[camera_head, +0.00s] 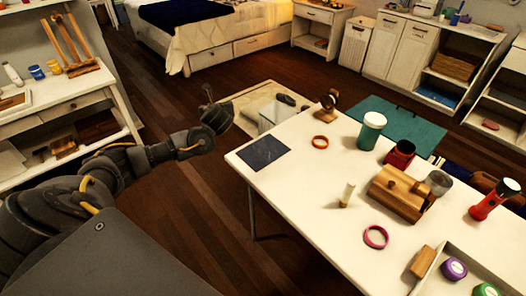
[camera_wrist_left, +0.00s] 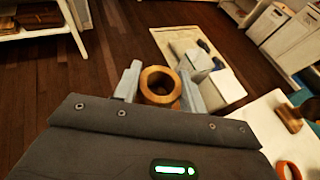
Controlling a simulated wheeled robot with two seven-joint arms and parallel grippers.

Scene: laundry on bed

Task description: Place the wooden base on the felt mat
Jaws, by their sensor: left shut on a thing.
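My left gripper (camera_wrist_left: 160,88) is shut on a round, hollow wooden piece, which I take to be the wooden base (camera_wrist_left: 147,74). Its open top faces the camera in the left wrist view, between the two grey fingers. In the head view my left gripper (camera_head: 213,110) is past the far left corner of the table, over the floor. The base is hard to make out there. The felt mat (camera_head: 264,153), a dark blue-grey square, lies flat and bare at the table's left corner, right of and below the gripper in the picture. My right gripper is not in view.
A pale rug with boxes lies beyond the corner.

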